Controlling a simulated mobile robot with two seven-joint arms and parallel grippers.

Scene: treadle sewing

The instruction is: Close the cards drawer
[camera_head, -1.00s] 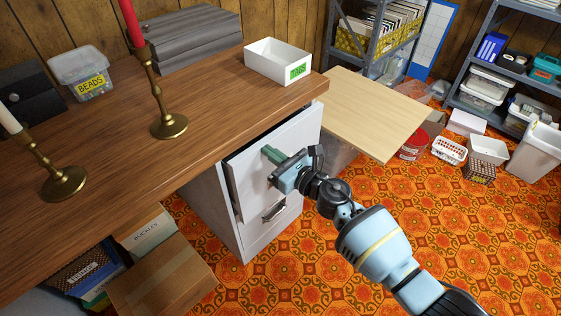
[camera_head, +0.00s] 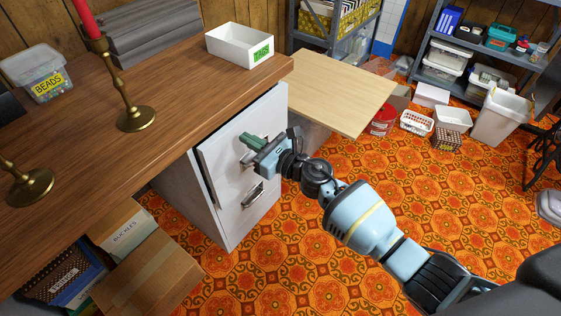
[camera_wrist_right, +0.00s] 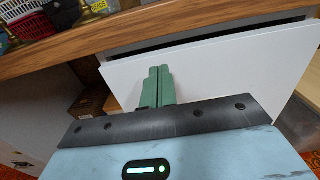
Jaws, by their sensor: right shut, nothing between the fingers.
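The white cabinet under the wooden table has an upper drawer (camera_head: 222,160), which I take for the cards drawer; I can read no label on it. Its front stands out from the cabinet, with a dark gap along its left edge. In the right wrist view the white drawer front (camera_wrist_right: 225,70) has a dark gap above it. My right gripper (camera_head: 250,141) is shut and empty, its green fingers in front of the upper drawer's face, beside a handle it partly hides. The fingers also show in the right wrist view (camera_wrist_right: 157,85); contact is unclear. My left gripper is out of view.
A lower drawer handle (camera_head: 253,193) shows below. The wooden table top (camera_head: 175,95) overhangs the cabinet and holds candlesticks and a white tags box (camera_head: 238,46). Cardboard boxes (camera_head: 150,272) stand at the left. Patterned floor (camera_head: 300,245) is clear in front.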

